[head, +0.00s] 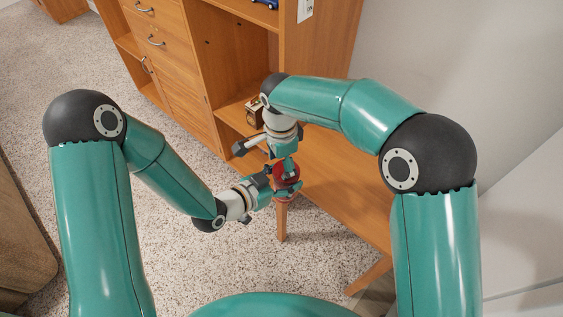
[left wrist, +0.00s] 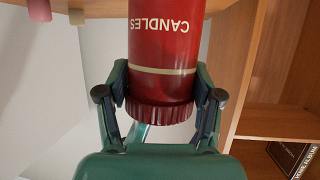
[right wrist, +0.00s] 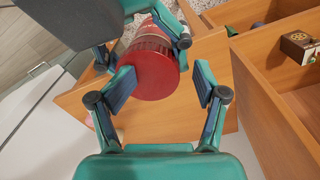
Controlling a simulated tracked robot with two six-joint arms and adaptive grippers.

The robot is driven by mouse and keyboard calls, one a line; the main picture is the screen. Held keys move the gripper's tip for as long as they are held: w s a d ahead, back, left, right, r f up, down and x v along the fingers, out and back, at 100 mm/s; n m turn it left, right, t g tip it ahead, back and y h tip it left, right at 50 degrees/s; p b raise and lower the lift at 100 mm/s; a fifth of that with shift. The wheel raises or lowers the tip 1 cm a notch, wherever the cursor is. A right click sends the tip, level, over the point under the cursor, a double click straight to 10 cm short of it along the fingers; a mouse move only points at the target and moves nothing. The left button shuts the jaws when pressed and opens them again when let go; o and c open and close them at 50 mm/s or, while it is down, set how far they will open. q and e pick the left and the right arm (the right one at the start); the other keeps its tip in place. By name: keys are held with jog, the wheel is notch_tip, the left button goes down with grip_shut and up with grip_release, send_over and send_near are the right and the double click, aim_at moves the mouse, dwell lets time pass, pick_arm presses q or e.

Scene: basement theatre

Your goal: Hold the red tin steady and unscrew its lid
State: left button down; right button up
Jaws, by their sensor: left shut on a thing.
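The red tin (left wrist: 160,95), marked CANDLES with a pale band, shows upside down in the left wrist view. Its ribbed red lid (left wrist: 160,114) is at the end nearer that camera. My left gripper (left wrist: 161,80) is shut on the tin, a finger on each side. In the head view the tin (head: 288,171) is partly hidden between my two grippers. In the right wrist view the lid's flat red face (right wrist: 155,82) points towards my right gripper (right wrist: 164,78). The right fingers are apart, with the lid between or just beyond their tips; contact is not clear.
A wooden desk (head: 340,185) lies behind the tin, and its legs stand on the speckled carpet. A dark book (left wrist: 291,158) is in another. A drawer cabinet (head: 165,60) stands at the back.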

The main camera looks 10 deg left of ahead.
notch_tip(320, 180, up, 4)
jog(key=shift+r, duration=0.15)
jog(key=shift+o, duration=1)
jog(key=shift+r, duration=0.15)
jog(key=shift+o, duration=0.9)
jog(key=shift+d+r, duration=0.15)
jog(key=r+n, duration=0.1)
jog(key=n, duration=0.1)
jog(key=s+d+r+n, duration=0.1)
jog(key=n, duration=0.1)
jog(key=shift+r, duration=0.15)
jog(key=shift+d+n, duration=0.1)
jog(key=shift+n, duration=0.2)
jog(key=shift+f, duration=0.5)
notch_tip(320, 180, down, 7)
jog(key=shift+w+r, duration=0.15)
